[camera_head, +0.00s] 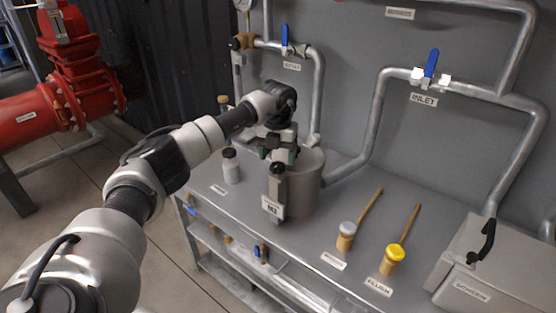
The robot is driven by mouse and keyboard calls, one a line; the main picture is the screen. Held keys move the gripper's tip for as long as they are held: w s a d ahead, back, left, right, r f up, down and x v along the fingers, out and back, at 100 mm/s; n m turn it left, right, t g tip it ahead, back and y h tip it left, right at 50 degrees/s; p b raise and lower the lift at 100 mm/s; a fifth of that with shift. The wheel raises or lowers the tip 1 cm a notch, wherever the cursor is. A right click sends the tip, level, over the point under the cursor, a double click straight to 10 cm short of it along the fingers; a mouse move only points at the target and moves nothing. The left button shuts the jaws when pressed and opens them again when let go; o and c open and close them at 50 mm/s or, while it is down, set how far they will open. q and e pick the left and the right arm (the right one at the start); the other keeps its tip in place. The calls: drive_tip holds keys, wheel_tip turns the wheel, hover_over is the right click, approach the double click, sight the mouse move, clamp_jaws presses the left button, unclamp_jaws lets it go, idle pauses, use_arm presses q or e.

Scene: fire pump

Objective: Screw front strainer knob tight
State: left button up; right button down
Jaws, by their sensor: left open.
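The grey cylindrical strainer (306,187) stands on the bench, with a pipe joining it on its right. A front knob (277,170) with a dark top sits on the strainer's near side, above a small white label. My left gripper (280,153) is over the top of the strainer, just behind and above the front knob, pointing down. Its jaws are open. The gripper hides much of the strainer's lid, and I cannot tell whether a finger touches the knob. My right gripper is not in view.
A white bottle with a dark cap (231,168) stands left of the strainer. A grey box (495,265) is at far right. Pipes with blue valve handles (431,63) line the wall.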

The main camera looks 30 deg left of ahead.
sight(276, 167)
use_arm(q)
drive_tip(key=shift+f, duration=1.45)
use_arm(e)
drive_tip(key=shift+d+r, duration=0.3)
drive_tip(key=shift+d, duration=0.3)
use_arm(q)
drive_tip(key=shift+c, duration=0.4)
drive_tip(key=c, duration=0.8)
drive_tip(key=shift+c, duration=0.2)
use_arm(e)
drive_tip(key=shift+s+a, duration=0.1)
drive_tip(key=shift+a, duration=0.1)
